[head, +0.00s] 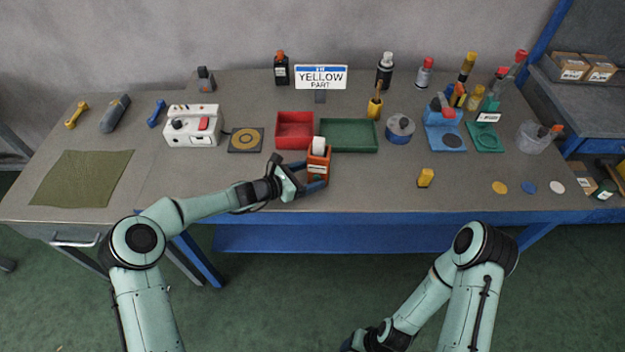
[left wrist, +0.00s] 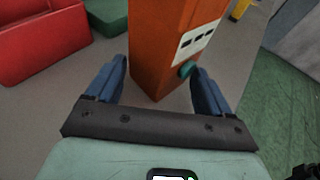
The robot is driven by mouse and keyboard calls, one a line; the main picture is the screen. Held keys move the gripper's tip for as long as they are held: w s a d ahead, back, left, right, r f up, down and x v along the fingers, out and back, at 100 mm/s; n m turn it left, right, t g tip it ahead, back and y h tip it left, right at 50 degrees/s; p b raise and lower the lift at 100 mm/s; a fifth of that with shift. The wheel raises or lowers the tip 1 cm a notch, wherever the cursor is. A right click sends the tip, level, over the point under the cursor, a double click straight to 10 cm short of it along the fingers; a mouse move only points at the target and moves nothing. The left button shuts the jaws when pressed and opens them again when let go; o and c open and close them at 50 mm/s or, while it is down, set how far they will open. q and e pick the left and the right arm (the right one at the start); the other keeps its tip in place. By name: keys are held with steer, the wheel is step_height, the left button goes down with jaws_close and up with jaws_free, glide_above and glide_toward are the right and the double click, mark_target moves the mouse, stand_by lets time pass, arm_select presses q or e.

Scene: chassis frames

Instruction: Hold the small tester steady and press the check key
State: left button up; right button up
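The small tester, an orange upright box (head: 318,168) with a white top part, stands near the table's front middle. In the left wrist view its orange body (left wrist: 165,45) carries a white label with dark marks. A teal round key (left wrist: 187,69) sits below the label, close to the right-hand finger. My left gripper (head: 318,178) is at the tester, its blue fingers on either side. In the left wrist view the gripper (left wrist: 160,85) shows a narrow gap beside the left-hand finger; contact on the other side is unclear. My right gripper (head: 352,342) is low, partly cut off by the frame.
A red tray (head: 279,131) and a green tray (head: 368,137) lie just behind the tester. A white device (head: 180,137) stands to the left. A yellow block (head: 425,177) is to the right. The front table strip between tester and yellow block is clear.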

arm_select(q)
steer(key=shift+w+d+f, duration=0.15)
steer(key=shift+w+d, duration=0.15)
steer(key=shift+d, duration=0.05)
jaws_close()
steer(key=shift+o, duration=0.5)
jaws_free()
arm_select(e)
steer(key=o, duration=0.3)
arm_select(q)
steer(key=shift+a, duration=0.1)
arm_select(e)
steer(key=shift+o, duration=0.2)
steer(key=shift+a, duration=0.1)
